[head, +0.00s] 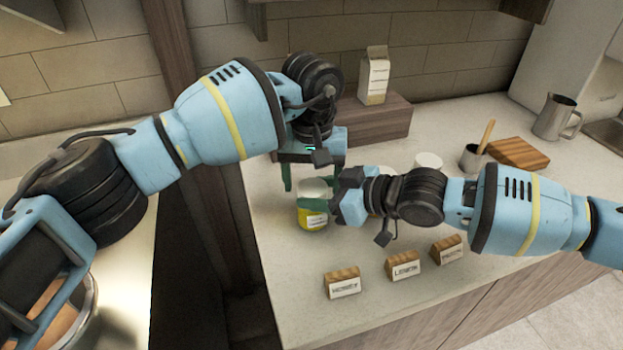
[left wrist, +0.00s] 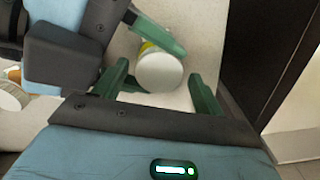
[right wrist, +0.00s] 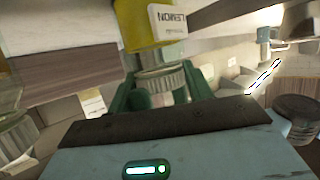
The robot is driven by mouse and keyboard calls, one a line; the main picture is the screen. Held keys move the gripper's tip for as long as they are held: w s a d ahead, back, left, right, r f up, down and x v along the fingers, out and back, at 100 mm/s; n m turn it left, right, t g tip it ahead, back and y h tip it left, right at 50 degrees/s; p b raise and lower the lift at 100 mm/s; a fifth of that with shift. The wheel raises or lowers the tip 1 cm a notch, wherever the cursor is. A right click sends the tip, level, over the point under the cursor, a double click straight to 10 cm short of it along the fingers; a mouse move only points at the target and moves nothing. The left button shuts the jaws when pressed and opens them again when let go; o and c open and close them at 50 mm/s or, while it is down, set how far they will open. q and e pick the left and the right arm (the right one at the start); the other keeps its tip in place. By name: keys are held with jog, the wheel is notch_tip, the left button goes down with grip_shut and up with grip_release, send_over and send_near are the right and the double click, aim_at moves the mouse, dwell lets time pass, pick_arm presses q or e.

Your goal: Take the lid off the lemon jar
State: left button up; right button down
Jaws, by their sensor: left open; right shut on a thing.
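The lemon jar (head: 313,219), with yellow contents and a white label, stands upright on the counter in the head view. Its label reads LEMON, upside down, in the right wrist view (right wrist: 168,28). Its pale lid (head: 313,187) is on top and also shows from above in the left wrist view (left wrist: 160,73). My right gripper (head: 314,204) is shut on the upper part of the jar, just below the lid. My left gripper (left wrist: 160,88) is open above the jar, with one finger on each side of the lid. I cannot tell whether its fingers touch the lid.
Wooden stands with name cards (head: 404,265) line the counter front. Other white-lidded jars (head: 428,161) stand behind my right arm, partly hidden. A wooden block (head: 375,124) with a carton (head: 374,76), a cutting board (head: 519,153) and a metal pitcher (head: 554,117) are farther back.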

pick_arm(q)
notch_tip(320, 180, up, 4)
jog(key=shift+d+r, duration=0.1)
pick_arm(e)
jog(key=shift+s+f, duration=0.1)
jog(key=shift+f, duration=0.4)
jog(key=c, duration=0.9)
grip_release()
jog(key=shift+d, duration=0.1)
jog(key=o, duration=0.3)
jog(key=shift+o, duration=0.4)
jog(key=shift+r, duration=0.2)
jog(key=shift+r, duration=0.15)
pick_arm(q)
jog(key=shift+f, duration=0.65)
pick_arm(e)
jog(key=shift+v, duration=3.8)
